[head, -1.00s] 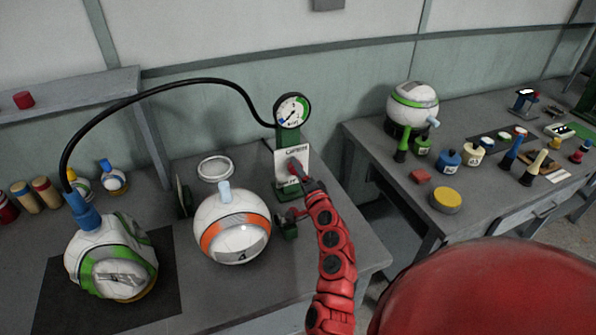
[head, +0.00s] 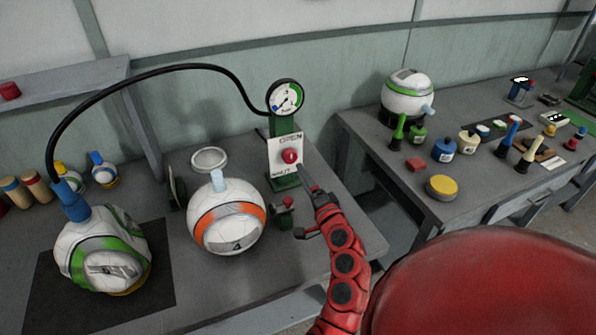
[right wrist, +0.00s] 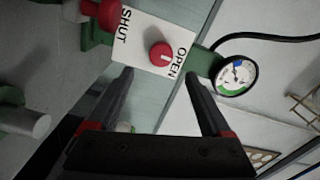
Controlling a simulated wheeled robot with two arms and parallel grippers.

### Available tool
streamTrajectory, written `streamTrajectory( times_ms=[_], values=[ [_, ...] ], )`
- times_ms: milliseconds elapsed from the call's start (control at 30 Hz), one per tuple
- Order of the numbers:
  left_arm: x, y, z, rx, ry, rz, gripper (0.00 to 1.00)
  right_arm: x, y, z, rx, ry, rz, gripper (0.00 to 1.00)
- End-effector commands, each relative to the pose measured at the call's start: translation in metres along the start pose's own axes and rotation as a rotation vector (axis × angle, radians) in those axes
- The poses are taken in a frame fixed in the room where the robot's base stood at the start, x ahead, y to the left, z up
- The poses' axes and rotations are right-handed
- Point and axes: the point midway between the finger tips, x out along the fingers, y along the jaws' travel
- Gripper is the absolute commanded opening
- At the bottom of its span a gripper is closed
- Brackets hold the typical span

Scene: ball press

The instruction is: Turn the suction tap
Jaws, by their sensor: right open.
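The suction tap is a round red knob (head: 290,156) on a white plate (head: 287,140) lettered OPEN at the top and SHUT at the bottom. The plate stands on a green post below a round gauge (head: 286,98). In the right wrist view the knob (right wrist: 161,55) bears a short white mark; the gauge (right wrist: 237,74) is to its right. My right gripper (head: 309,183) is just in front of and below the plate, apart from the knob. Its fingers (right wrist: 160,82) are spread and empty, with the knob between and beyond them. My left gripper is out of view.
A black hose runs from the gauge to a blue fitting on a dented white-green ball (head: 103,252) at left. An orange-white ball (head: 226,222) and a small green stand with a red knob (head: 285,212) sit near my right arm. A second table (head: 395,160) holds several tools.

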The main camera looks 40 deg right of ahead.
Motion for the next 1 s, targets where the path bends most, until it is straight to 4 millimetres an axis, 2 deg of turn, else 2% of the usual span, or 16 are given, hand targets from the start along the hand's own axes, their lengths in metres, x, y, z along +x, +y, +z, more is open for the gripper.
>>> streamTrajectory(
  times_ms=[33,200,400,600,1000],
  values=[
    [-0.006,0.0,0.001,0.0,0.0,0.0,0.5,-0.012,0.002,-0.001,0.0,0.007,-0.003,0.83],
    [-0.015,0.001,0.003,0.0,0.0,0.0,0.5,-0.047,0.002,-0.001,0.001,0.006,-0.002,0.83],
    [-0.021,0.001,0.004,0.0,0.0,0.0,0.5,-0.072,0.001,-0.001,0.002,0.004,-0.002,0.83],
    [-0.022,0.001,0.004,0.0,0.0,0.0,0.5,-0.08,-0.001,-0.001,0.0,0.002,-0.002,0.83],
    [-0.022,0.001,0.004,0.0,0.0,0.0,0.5,-0.08,-0.001,-0.001,0.0,0.002,-0.002,0.83]
  ],
)
